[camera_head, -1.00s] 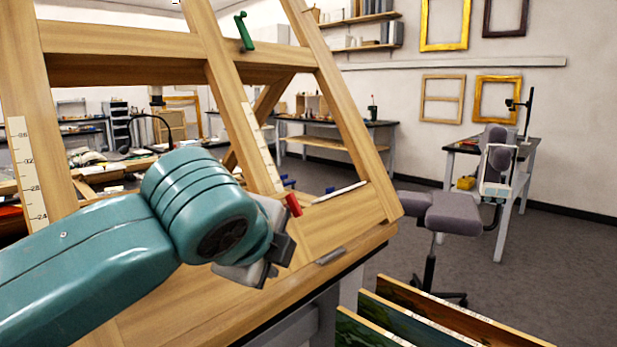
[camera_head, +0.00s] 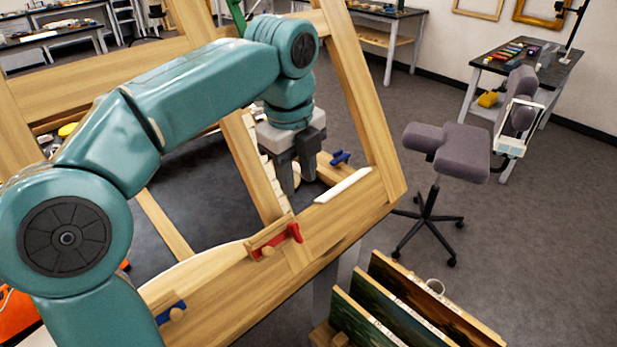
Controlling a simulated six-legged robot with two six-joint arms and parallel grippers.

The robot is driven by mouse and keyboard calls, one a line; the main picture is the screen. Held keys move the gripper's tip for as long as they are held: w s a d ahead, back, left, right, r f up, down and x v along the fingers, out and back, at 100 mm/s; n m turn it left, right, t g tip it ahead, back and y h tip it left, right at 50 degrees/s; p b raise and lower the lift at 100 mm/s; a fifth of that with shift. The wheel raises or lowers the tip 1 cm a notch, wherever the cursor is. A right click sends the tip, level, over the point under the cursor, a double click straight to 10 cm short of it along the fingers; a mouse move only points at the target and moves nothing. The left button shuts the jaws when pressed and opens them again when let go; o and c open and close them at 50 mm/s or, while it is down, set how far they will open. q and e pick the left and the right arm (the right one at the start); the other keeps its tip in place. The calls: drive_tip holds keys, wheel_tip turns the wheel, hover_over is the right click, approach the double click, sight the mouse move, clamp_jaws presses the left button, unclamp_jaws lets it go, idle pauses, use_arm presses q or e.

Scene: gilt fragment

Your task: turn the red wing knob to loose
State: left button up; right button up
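The red wing knob (camera_head: 281,241) sits on the wooden crossbar of the easel, low in the middle of the camera_head view. Its wings slant up to the right, and a pale round piece shows beside it. My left gripper (camera_head: 297,181) points down above and behind the knob, near the slanted wooden post. Its two dark fingers are apart with nothing seen between them, and it does not touch the knob. My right gripper is not in view.
Blue wing knobs sit on the wood at the back (camera_head: 340,158) and front left (camera_head: 171,312). A white stick (camera_head: 342,186) lies on the ledge. Framed paintings (camera_head: 400,300) stand in front at lower right. A grey chair (camera_head: 447,152) is at right. Slanted easel posts flank my arm.

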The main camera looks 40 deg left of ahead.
sight(295, 228)
use_arm(q)
drive_tip(key=shift+n, duration=0.4)
drive_tip(key=f, duration=0.4)
drive_tip(key=a+f+p, duration=0.1)
drive_tip(key=f, duration=0.8)
drive_tip(key=shift+w+a+f+p, duration=0.15)
drive_tip(key=shift+a+f+p, duration=0.05)
drive_tip(key=shift+f+p, duration=0.15)
clamp_jaws()
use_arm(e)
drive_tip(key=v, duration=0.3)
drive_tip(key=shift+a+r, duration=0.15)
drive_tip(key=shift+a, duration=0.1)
